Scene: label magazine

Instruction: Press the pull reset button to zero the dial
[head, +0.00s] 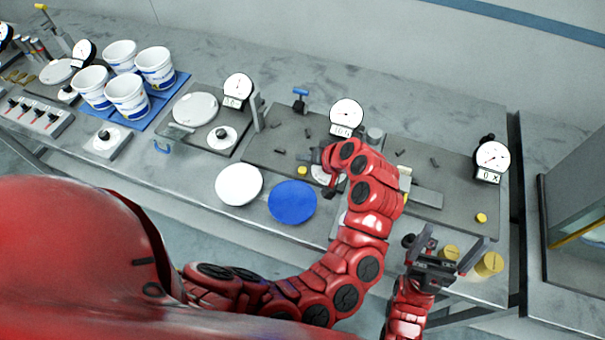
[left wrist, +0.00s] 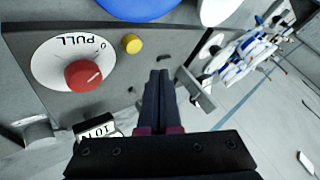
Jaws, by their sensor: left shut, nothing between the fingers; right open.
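The white PULL dial (left wrist: 65,50) with a red knob (left wrist: 83,75) fills the upper left of the left wrist view. In the head view the dial (head: 322,175) is partly covered by my left arm. A yellow button (left wrist: 132,43) sits beside it, also visible in the head view (head: 302,170). My left gripper (left wrist: 158,74) is shut and empty, its fingertips near the yellow button but apart from it in the picture; it also shows in the head view (head: 309,156). The round gauge (head: 346,111) stands behind, with a small display (head: 342,131). My right gripper (head: 447,246) is open and empty.
A white disc (head: 239,185) and a blue disc (head: 291,202) lie at the table's front. Another gauge (head: 491,156) and a yellow button (head: 481,218) are on the right. Yellow cylinders (head: 489,264) stand near my right gripper. White buckets (head: 127,96) stand at the left.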

